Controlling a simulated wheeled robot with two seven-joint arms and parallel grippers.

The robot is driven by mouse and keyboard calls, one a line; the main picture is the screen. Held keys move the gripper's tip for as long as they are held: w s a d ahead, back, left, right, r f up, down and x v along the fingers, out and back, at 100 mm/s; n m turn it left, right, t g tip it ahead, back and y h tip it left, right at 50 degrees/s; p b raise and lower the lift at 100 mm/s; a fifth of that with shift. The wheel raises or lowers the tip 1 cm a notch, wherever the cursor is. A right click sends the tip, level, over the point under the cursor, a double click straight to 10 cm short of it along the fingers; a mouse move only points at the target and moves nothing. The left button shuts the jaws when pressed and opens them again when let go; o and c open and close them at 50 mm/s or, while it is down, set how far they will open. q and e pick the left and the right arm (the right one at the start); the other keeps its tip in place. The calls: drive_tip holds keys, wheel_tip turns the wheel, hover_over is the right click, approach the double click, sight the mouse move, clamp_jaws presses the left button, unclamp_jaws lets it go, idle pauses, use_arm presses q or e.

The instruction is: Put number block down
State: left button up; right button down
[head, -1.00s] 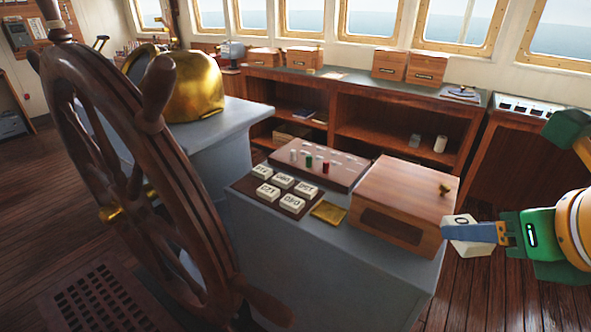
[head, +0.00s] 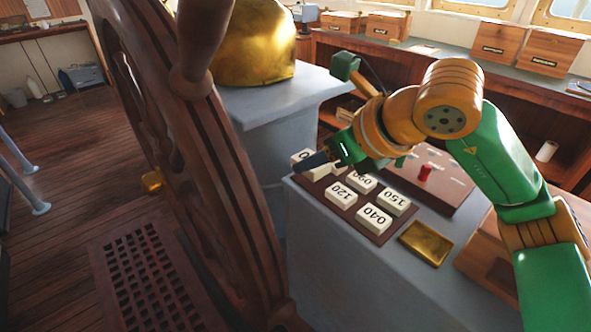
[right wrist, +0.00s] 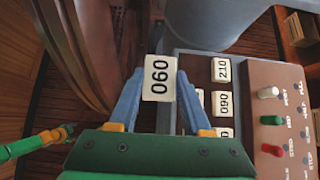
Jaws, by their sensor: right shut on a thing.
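My right gripper (right wrist: 160,95) is shut on a white number block marked 060 (right wrist: 160,78). In the head view the right gripper (head: 317,161) reaches in over the far left side of the dark block tray (head: 359,228). The held block (head: 300,155) shows partly behind its finger. Blocks marked 120 (head: 341,195), 150 (head: 395,202) and 040 (head: 373,219) sit in the tray. The right wrist view shows blocks 210 (right wrist: 221,70) and 090 (right wrist: 222,104) right of the held block. My left gripper (right wrist: 62,132) is small at the left; its jaws are unclear.
A brass plate (head: 425,243) and a wooden box (head: 482,258) lie right of the tray on the grey console. A peg board (right wrist: 285,80) with white, green and red pegs is beside the tray. The big wooden ship's wheel (head: 190,170) stands close on the left.

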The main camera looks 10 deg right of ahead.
drive_tip(key=w+d+f+p, duration=0.1)
drive_tip(key=w+f, duration=0.1)
drive_tip(key=w, duration=0.1)
drive_tip(key=w+d+f+p, duration=0.1)
drive_tip(key=w+f, duration=0.2)
drive_tip(key=w, duration=0.1)
drive_tip(key=w+d+f+p, duration=0.1)
drive_tip(key=w+f, duration=0.2)
drive_tip(key=shift+w+f, duration=0.15)
drive_tip(key=shift+w, duration=0.15)
wheel_tip(320, 180, down, 3)
drive_tip(key=shift+w+r+p, duration=0.1)
drive_tip(key=shift+w+p, duration=0.05)
drive_tip(key=shift+p, duration=0.8)
drive_tip(key=shift+f, duration=0.5)
drive_tip(key=c, duration=0.8)
unclamp_jaws()
drive_tip(key=shift+b, duration=0.3)
drive_tip(key=o, duration=0.4)
drive_tip(key=shift+o, duration=0.2)
